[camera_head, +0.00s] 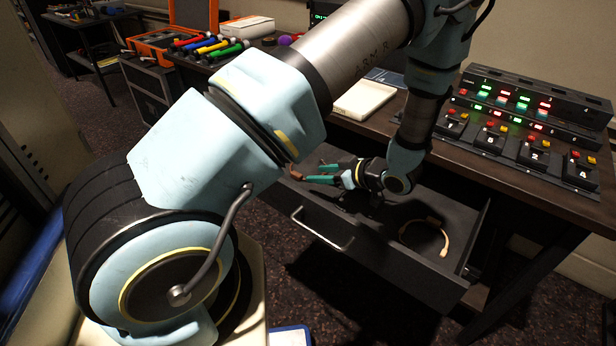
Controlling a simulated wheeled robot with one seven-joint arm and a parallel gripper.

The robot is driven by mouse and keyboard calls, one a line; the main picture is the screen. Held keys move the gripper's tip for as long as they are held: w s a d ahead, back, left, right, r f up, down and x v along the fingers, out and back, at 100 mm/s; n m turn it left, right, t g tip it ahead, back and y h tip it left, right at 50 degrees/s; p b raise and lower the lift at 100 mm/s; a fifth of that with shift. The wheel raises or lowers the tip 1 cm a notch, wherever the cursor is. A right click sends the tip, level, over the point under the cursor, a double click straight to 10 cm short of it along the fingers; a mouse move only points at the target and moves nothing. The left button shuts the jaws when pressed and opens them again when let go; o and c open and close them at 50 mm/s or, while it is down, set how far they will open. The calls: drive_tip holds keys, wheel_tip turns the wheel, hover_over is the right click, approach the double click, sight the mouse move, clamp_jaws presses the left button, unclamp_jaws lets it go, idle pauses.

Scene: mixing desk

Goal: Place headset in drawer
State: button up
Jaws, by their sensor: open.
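The drawer (385,279) is pulled out below the desk, with its metal handle (322,229) on the front. A headset (445,241) with a curved tan band lies inside the drawer, toward its right end. Part of it is dark and hard to make out against the drawer floor. My gripper (312,172), with green fingers, is open over the left part of the drawer. It points left and is well apart from the headset. A small brown thing (295,173) shows by the fingertips; I cannot tell what it is.
The desk (375,127) holds a mixing console (520,125) at the right and a pale flat box (364,99). Several coloured microphones (210,46), an orange case (160,40) and a white box (247,27) are at the back. My arm hides much of the middle.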

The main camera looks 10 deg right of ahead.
drive_tip(key=v, duration=0.4)
drive_tip(key=shift+s+d+r, duration=0.2)
drive_tip(key=shift+s, duration=0.05)
drive_tip(key=w+a+r+m+g+h, duration=0.15)
drive_tip(key=w+r+m+h, duration=0.25)
drive_tip(key=w+r+h, duration=0.5)
drive_tip(key=s+a+r+m+g, duration=0.2)
drive_tip(key=s+a+r+m, duration=0.1)
drive_tip(key=s+a, duration=0.4)
drive_tip(key=s+a+r+m+g, duration=0.3)
drive_tip(key=s+a, duration=0.4)
drive_tip(key=a, duration=0.6)
drive_tip(key=shift+s+a+r+g, duration=0.2)
drive_tip(key=shift+r+g, duration=0.15)
drive_tip(key=shift+r, duration=0.05)
drive_tip(key=shift+r, duration=0.1)
wheel_tip(320, 180, up, 2)
drive_tip(key=shift+r+p, duration=0.25)
drive_tip(key=shift+p, duration=0.85)
